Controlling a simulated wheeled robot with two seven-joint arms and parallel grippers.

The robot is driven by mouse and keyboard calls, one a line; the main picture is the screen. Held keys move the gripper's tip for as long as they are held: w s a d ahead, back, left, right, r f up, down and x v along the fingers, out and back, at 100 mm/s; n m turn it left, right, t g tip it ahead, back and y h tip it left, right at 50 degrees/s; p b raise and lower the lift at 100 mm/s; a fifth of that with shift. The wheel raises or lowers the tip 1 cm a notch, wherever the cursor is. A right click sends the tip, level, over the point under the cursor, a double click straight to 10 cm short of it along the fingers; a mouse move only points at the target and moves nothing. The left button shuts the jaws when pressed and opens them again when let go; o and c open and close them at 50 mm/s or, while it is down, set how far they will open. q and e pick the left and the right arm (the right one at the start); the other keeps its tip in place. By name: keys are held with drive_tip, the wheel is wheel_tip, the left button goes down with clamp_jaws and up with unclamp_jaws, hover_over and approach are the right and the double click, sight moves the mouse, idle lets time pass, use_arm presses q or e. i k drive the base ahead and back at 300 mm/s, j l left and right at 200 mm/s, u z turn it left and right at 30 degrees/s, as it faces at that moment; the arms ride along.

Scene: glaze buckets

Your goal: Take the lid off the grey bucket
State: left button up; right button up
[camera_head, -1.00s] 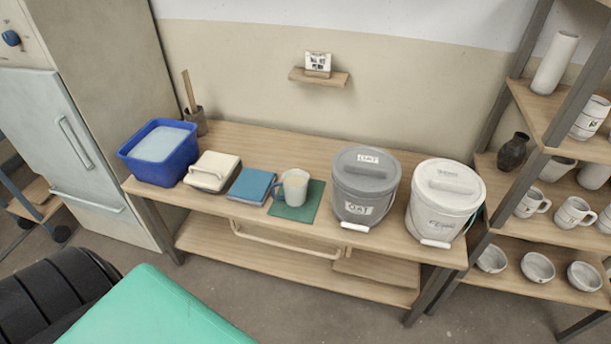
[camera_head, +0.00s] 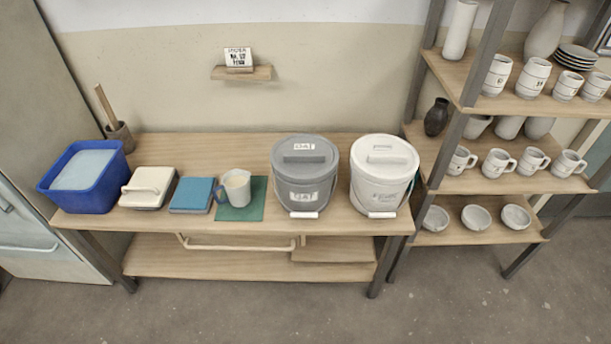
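The grey bucket (camera_head: 303,195) stands upright on the wooden workbench, right of the middle, with a white label on its front and a white handle grip hanging low. Its grey lid (camera_head: 304,150) sits on top, with a raised bar across it and a small label. A white bucket (camera_head: 379,190) with its own white lid (camera_head: 382,151) stands close beside it on the right. Neither of my grippers is in view.
A pottery shelf (camera_head: 470,235) stands at right. The floor in front is clear.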

sight(300, 155)
drive_tip(key=i+j, duration=0.15)
drive_tip(key=j, duration=0.25)
drive_tip(key=i+j, duration=0.15)
drive_tip(key=j, duration=0.25)
drive_tip(key=i+j, duration=0.15)
drive_tip(key=j, duration=0.25)
drive_tip(key=i+j, duration=0.1)
drive_tip(key=j, duration=0.3)
drive_tip(key=j+z, duration=0.1)
drive_tip(key=z, duration=0.3)
drive_tip(key=j+z, duration=0.1)
drive_tip(key=z, duration=0.3)
drive_tip(key=j+z, duration=0.1)
drive_tip(key=z, duration=0.3)
drive_tip(key=j+z, duration=0.1)
drive_tip(key=z, duration=0.3)
drive_tip(key=i+j, duration=0.05)
